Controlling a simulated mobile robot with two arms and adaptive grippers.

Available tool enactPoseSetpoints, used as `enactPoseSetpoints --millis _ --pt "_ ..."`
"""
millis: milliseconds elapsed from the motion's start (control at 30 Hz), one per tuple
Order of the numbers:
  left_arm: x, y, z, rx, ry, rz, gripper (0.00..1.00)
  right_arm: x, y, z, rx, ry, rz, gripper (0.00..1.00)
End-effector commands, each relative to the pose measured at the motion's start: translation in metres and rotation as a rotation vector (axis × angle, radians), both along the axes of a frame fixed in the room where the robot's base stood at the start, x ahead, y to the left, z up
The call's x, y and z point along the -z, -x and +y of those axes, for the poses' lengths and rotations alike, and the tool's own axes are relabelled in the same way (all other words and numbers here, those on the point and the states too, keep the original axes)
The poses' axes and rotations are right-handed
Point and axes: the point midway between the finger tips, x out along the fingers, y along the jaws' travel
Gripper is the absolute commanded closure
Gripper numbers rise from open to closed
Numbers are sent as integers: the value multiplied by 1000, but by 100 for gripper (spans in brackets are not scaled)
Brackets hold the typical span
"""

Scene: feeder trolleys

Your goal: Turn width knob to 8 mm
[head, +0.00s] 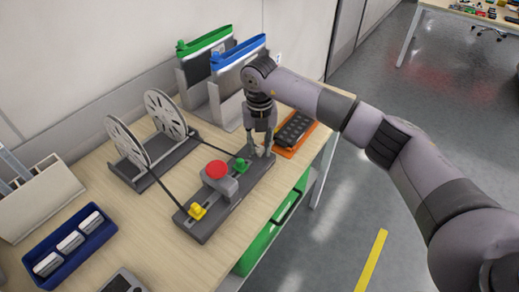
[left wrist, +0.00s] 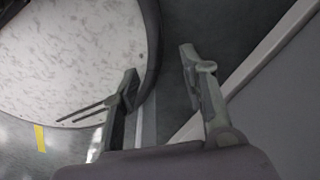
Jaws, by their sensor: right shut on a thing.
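A dark grey feeder block (head: 222,201) lies on the wooden bench top in the head view. It carries a yellow knob (head: 197,211) at the near end, a red button (head: 216,169) on a grey box, and a green knob (head: 241,164) towards the far end. My right gripper (head: 262,147) points down at the far end of the block, beyond the green knob. It is shut on a small knob there, probably the width knob, mostly hidden by the fingers; its setting is unreadable. My left gripper (left wrist: 160,64) is open and empty in the left wrist view.
A two-disc reel holder (head: 150,170) stands left of the block, with strips running to it. Green and blue-topped holders (head: 204,82) stand behind. An orange tray (head: 288,151) with a dark device lies right of my gripper. A blue tray (head: 70,243) is at left.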

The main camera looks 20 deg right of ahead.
Motion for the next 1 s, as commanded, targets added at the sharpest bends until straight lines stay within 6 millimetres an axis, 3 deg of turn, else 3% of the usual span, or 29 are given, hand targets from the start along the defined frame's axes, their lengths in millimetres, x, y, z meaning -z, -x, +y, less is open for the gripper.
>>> enactPoseSetpoints --millis 500,1000 --pt "41 0 0 0 0 0 60 2 -1 -1 -484 1 -4 100" --pt "60 0 0 -1 0 0 60 0 -1 -1 -803 1 -3 100"
